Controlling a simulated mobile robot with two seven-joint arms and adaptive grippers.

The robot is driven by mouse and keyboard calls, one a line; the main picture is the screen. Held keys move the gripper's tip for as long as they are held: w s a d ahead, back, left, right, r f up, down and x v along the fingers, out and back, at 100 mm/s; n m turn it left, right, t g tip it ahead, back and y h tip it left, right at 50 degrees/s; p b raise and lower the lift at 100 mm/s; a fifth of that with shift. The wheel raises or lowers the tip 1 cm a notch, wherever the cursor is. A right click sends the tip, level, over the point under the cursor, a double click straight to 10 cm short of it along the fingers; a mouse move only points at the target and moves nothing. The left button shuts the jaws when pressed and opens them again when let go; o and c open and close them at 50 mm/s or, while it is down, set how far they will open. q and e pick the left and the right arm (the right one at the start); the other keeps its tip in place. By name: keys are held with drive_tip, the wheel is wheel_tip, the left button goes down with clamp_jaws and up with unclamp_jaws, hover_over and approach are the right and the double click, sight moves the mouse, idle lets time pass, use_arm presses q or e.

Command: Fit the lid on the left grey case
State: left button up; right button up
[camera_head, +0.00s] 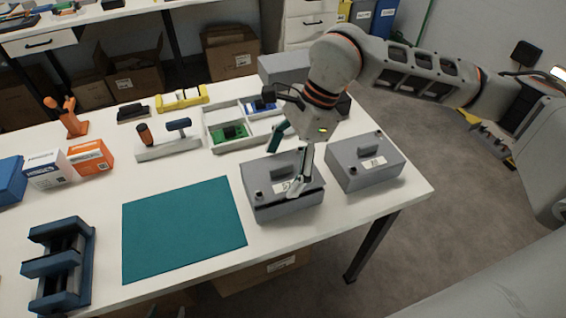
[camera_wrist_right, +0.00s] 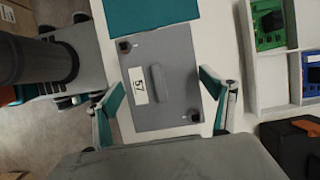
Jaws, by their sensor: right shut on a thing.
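The left grey case (camera_head: 288,211) stands on the white table, right of the teal mat. Its grey lid (camera_head: 262,180) is over the case's top, with a dark gap showing between lid and case along the front. The lid has a raised handle, a white label and dark corner knobs; it also shows in the right wrist view (camera_wrist_right: 172,62). My right gripper (camera_head: 284,171) is shut on the lid, one finger at its front edge and one at its back edge. Whether the lid touches the case all round cannot be told. My left gripper is not in view.
A second grey case (camera_head: 366,163) with its lid on stands close to the right. A divided tray (camera_head: 213,126) with green and blue parts lies behind. The teal mat (camera_head: 183,228) is bare. A blue vise-like tool (camera_head: 60,265) stands at front left.

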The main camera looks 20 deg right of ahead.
drive_tip(key=shift+f+b, duration=0.3)
drive_tip(key=shift+f, duration=0.55)
drive_tip(key=o, duration=1.2)
drive_tip(key=shift+r, duration=0.1)
drive_tip(key=v, duration=1.2)
